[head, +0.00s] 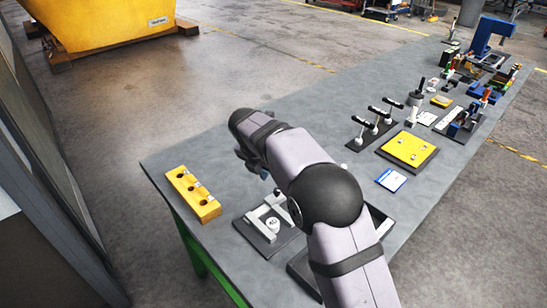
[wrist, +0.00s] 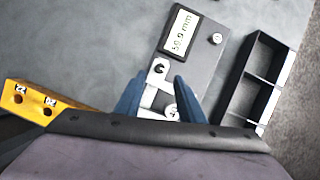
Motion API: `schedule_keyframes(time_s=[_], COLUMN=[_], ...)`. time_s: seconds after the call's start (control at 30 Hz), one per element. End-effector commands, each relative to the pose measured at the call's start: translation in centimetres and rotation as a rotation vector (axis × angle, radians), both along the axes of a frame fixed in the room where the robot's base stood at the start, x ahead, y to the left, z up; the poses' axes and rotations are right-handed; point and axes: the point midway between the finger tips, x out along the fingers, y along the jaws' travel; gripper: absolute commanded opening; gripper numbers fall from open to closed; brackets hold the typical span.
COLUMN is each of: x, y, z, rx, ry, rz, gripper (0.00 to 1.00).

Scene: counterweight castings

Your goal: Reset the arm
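My gripper (wrist: 158,90) shows in the wrist view as two blue fingers standing apart, with nothing seen held between them. In the head view my arm reaches over the near part of the grey table (head: 240,140), and only a little of the gripper (head: 256,168) shows beneath the wrist. Beyond and below the fingers is a grey measuring fixture (wrist: 200,62) with a light metal jaw and a display reading about 59.9 mm. In the head view this fixture (head: 262,238) lies beside my arm. A small round numbered piece (head: 272,223) sits at it.
A yellow block with holes (head: 192,195) stands left of the fixture. A black compartment tray (wrist: 241,85) lies right of it, partly hidden by my arm in the head view. Lever stands (head: 370,130) and a yellow plate (head: 408,149) stand farther right. The table's far-left area is clear.

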Motion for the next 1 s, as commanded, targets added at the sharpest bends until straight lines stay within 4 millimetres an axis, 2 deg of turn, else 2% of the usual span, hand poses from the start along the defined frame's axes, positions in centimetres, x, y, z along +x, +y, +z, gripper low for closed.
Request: schedule_keyframes(time_s=[0.13, 0.23, 0.37, 0.47, 0.67, 0.8, 1.0], x=[0.0, -0.6, -2.3, -4.6, -11.3, -17.0, -24.9], y=[-0.1, -1.2, -3.7, -6.4, -12.2, -15.4, -18.2], z=[0.0, 0.0, -0.1, -0.2, -1.0, -2.1, -3.9], rx=[0.002, 0.028, 0.097, 0.173, 0.331, 0.417, 0.492], ry=[0.0, 0.0, 0.0, -0.002, -0.017, -0.035, -0.078], rz=[-0.007, -0.077, -0.268, -0.497, -1.075, -1.503, -2.071], gripper=[0.35, 0.35, 0.35, 0.35, 0.35, 0.35, 0.35])
